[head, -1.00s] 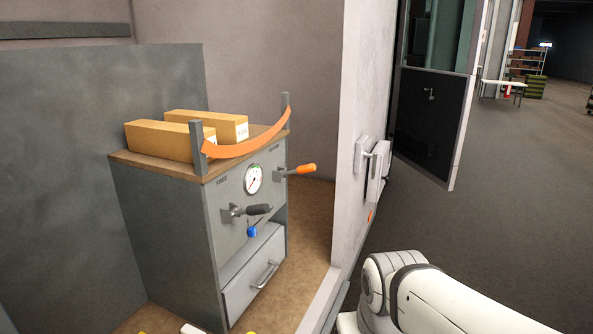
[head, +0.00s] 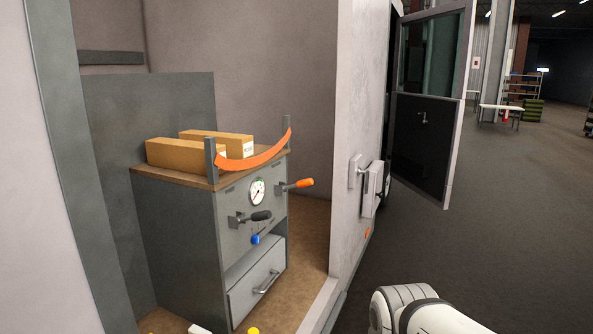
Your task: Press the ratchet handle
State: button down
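A grey cabinet (head: 175,240) stands in a walled bay at the left of the head view. Its front carries a lever with an orange grip (head: 298,184) and, lower, a lever with a black grip (head: 260,216). Both stick out to the right. I cannot tell which one is the ratchet handle. An orange strap (head: 255,159) hangs slack between two grey posts on the cabinet top. My gripper is not in view; only a white link of my arm shows at the bottom right, apart from the cabinet.
The cabinet front also has a round gauge (head: 257,191), a blue knob (head: 255,239) and a drawer (head: 258,285). Two cardboard boxes (head: 182,155) sit on top. A pale wall (head: 350,120) with a latch (head: 370,188) bounds the bay's right. Open dark floor (head: 510,230) lies beyond.

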aim_at(306, 183)
jog(key=z, duration=0.35)
jog(key=i, duration=1.9)
jog(key=u, duration=0.4)
jog(key=k, duration=0.9)
jog(key=u, duration=0.15)
jog(key=i, duration=0.9)
jog(key=z, duration=0.05)
